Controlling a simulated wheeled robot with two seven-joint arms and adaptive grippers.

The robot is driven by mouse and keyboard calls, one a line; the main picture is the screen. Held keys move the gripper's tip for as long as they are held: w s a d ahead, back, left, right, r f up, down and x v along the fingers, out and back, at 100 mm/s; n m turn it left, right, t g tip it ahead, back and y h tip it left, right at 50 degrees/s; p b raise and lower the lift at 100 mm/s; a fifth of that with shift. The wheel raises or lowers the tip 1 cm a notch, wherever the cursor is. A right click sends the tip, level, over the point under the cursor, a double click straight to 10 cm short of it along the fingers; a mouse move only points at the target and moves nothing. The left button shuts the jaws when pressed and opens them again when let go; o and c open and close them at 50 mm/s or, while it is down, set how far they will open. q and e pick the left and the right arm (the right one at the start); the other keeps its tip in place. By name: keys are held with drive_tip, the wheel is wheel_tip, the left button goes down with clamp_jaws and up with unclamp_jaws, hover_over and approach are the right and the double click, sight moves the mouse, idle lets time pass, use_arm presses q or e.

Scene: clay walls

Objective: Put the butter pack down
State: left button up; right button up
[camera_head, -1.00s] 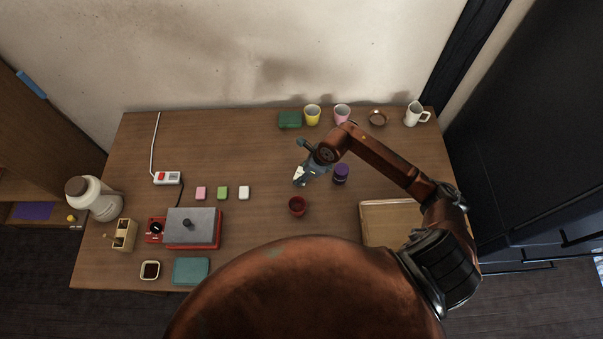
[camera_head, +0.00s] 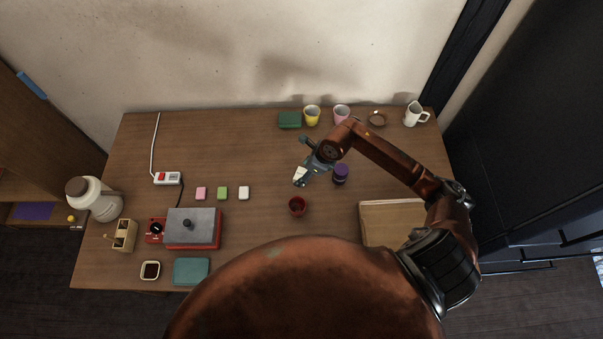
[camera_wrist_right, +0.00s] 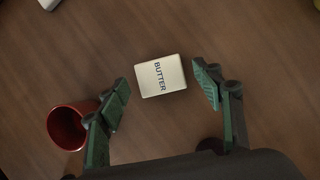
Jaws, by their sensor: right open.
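The butter pack (camera_wrist_right: 161,76) is a cream block with "BUTTER" printed on it. In the right wrist view it lies flat on the wooden table, between and just beyond the fingertips, touching neither finger. My right gripper (camera_wrist_right: 163,88) is open and empty. In the head view the butter pack (camera_head: 299,176) shows as a small pale block at the tip of my right gripper (camera_head: 304,174). My left gripper is not in view.
A dark red cup (camera_head: 297,206) stands close in front of the right gripper, and a purple-lidded jar (camera_head: 341,172) stands just right of it. The table left of the gripper is clear up to a white block (camera_head: 244,193).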

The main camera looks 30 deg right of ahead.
drive_tip(key=v, duration=1)
drive_tip(key=shift+p, duration=0.35)
drive_tip(key=shift+a+f, duration=0.1)
drive_tip(key=shift+a, duration=0.05)
